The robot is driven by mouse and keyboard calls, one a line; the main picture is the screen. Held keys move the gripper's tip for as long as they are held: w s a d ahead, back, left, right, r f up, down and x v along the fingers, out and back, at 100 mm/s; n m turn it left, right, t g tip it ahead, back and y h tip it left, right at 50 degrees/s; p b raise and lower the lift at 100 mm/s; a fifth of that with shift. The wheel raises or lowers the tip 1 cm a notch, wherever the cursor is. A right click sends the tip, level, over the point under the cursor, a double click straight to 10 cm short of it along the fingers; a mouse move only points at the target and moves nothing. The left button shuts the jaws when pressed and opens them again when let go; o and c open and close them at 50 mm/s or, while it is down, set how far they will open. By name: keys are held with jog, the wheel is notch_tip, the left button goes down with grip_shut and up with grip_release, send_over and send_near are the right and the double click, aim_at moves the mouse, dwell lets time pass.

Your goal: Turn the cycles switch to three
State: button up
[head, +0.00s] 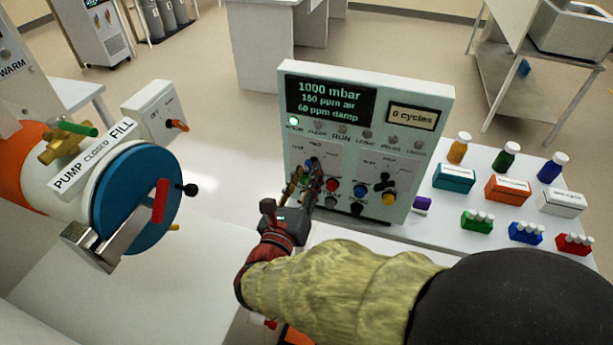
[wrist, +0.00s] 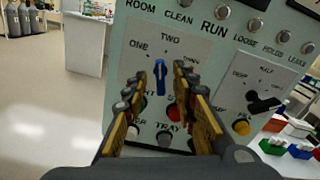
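The cycles switch is a blue knob (wrist: 160,77) on the left plate of the control panel, with marks ONE and TWO readable around it. In the head view the knob (head: 311,161) is partly hidden by my gripper (head: 304,180). My gripper (wrist: 168,80) is open, with one finger on each side of the knob in the wrist view. A gap shows at the right; I cannot tell whether the left finger touches.
A black selector knob (wrist: 264,103) sits on the right plate. Coloured buttons lie below both switches, close under my fingers. The display (head: 413,115) reads 0 cycles. A blue round door (head: 135,205) stands at left; bottles and boxes (head: 507,189) stand at right.

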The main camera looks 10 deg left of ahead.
jog(key=shift+c, duration=1)
grip_shut()
jog(key=shift+m, duration=0.4)
jog(key=m+b, duration=0.1)
jog(key=m, duration=0.1)
jog(key=shift+m+b, duration=0.35)
jog(key=shift+m, duration=0.05)
jog(key=shift+d+m+b, duration=0.1)
jog(key=shift+m+b, duration=1)
jog(key=shift+m, duration=0.7)
jog(key=shift+o, duration=0.8)
grip_release()
